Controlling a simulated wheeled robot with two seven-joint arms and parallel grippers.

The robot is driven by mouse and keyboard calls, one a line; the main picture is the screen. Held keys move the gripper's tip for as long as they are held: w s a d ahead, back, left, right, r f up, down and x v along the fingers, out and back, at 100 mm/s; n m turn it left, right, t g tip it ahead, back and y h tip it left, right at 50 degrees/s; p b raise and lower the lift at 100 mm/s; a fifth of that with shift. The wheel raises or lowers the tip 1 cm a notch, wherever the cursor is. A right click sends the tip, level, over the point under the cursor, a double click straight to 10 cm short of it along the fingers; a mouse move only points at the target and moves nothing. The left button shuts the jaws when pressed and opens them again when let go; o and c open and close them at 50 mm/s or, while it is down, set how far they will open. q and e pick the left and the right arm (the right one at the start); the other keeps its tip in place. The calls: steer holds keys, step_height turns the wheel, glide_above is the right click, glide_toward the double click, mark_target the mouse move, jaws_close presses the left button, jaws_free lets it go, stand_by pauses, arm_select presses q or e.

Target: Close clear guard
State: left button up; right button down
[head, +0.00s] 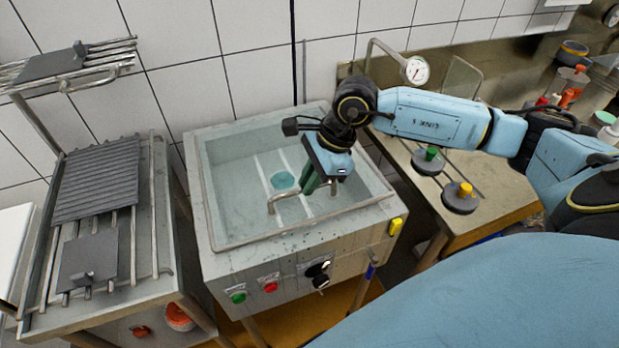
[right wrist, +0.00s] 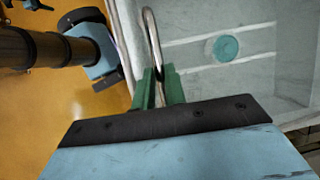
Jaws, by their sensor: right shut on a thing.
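The clear guard (head: 235,215) is a see-through panel in a metal frame. It lies over the basin of the grey machine (head: 225,262), nearly flat as far as I can tell. A bent metal handle (head: 283,197) stands up near its front edge. My right gripper (head: 310,188) reaches down from the right with green fingers shut on this handle. In the right wrist view the handle (right wrist: 151,35) runs up from between the fingertips (right wrist: 160,75). A teal disc (head: 285,181) shows through the panel.
The machine front has a green button (head: 238,297), a red button (head: 270,287) and black knobs. A rack with grey ridged plates (head: 97,180) stands at left. At right, a bench (head: 520,205) carries weights with green and yellow knobs (head: 459,197). A tiled wall is behind.

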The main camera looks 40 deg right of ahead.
mark_target(307, 207)
steer(key=f+b, duration=0.2)
steer(key=s+f+b, duration=0.1)
steer(key=f, duration=0.1)
steer(key=shift+a+b, duration=0.1)
steer(key=shift+b, duration=0.25)
steer(key=shift+s+f+b, duration=0.2)
steer(key=shift+f+b, duration=0.15)
steer(key=shift+f, duration=0.15)
steer(key=shift+s+a, duration=0.1)
steer(key=shift+f, duration=0.1)
steer(key=c, duration=1.5)
jaws_free()
steer(key=shift+o, duration=0.2)
steer(key=shift+r, duration=0.2)
